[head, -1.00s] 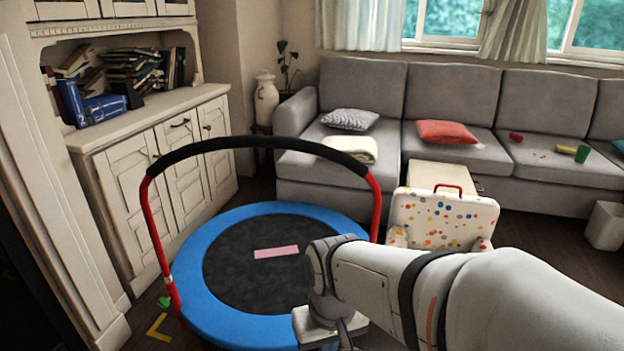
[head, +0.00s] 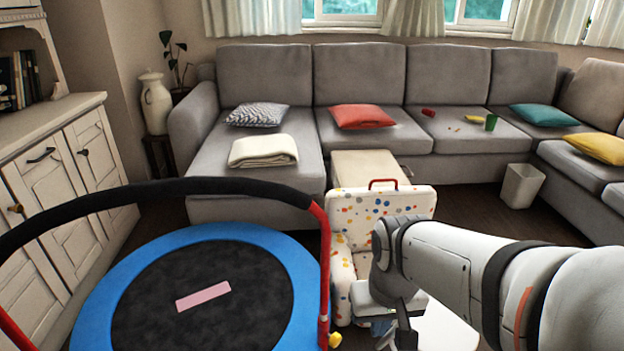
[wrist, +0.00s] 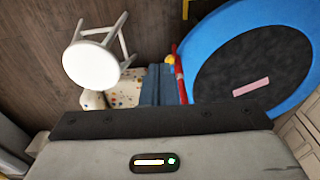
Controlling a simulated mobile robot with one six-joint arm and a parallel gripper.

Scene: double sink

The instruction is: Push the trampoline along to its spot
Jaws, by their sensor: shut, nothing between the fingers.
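The trampoline (head: 272,257) has a blue rim, a black mat with a pink patch, and a red handle frame with a black padded bar (head: 180,187). It fills the lower left of the head view; its near part is cut off. It also shows at upper right in the wrist view (wrist: 210,60). My gripper (head: 400,340) is right of the red post in the head view, its tips partly cut off. In the wrist view its fingers (wrist: 162,85) are together and empty, close beside the red post in the picture. I cannot tell whether they touch.
A polka-dot chair (head: 352,270) stands just right of the trampoline, with a white round stool (wrist: 90,65) near it. A grey sofa (head: 450,125) lines the back, a white cabinet (head: 95,150) the left. A yellow floor mark (wrist: 185,8) shows in the wrist view.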

